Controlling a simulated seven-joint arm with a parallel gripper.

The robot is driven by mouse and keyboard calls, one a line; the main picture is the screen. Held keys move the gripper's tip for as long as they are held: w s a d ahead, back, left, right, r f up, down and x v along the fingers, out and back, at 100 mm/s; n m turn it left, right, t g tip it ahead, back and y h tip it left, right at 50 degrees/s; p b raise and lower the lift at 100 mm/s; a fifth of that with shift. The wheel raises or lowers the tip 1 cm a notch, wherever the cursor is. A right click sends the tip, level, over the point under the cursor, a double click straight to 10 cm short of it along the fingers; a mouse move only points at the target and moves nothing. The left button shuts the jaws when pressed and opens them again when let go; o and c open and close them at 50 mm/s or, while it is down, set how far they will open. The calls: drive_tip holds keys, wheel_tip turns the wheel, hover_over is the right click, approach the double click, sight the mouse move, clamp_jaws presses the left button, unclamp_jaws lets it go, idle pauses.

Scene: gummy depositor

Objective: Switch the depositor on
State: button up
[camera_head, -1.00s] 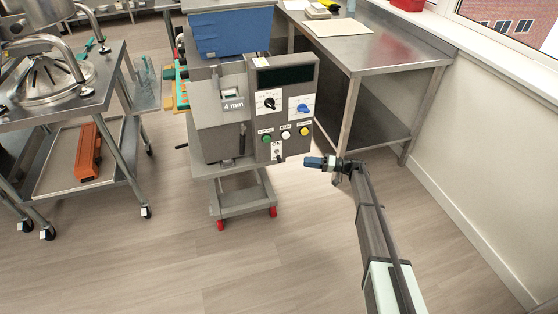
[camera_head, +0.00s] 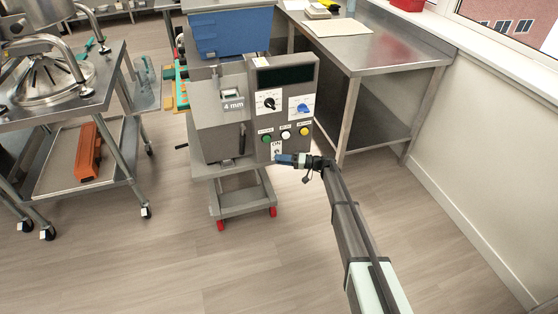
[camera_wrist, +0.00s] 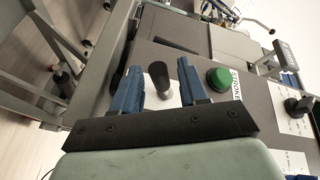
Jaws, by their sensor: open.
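The depositor (camera_head: 222,124) is a grey machine with a blue hopper (camera_head: 232,32) on a wheeled stand. Its front panel (camera_head: 284,82) carries knobs, coloured buttons and, at the bottom, a switch under an "ON" label (camera_head: 276,143). In the wrist view the dark switch lever (camera_wrist: 158,76) stands between my two blue fingers, with a gap visible on each side. My gripper (camera_head: 280,158) is open at the lower part of the panel, and it also shows in the wrist view (camera_wrist: 160,80). In the head view my gripper partly hides the switch.
A green button (camera_wrist: 219,79) sits close to the right finger in the wrist view. A steel table (camera_head: 375,52) stands behind and right of the depositor. A steel cart (camera_head: 75,100) stands at the left. The floor in front is clear.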

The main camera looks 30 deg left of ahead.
drive_tip(key=shift+s+a, duration=0.2)
drive_tip(key=shift+a, duration=0.35)
clamp_jaws()
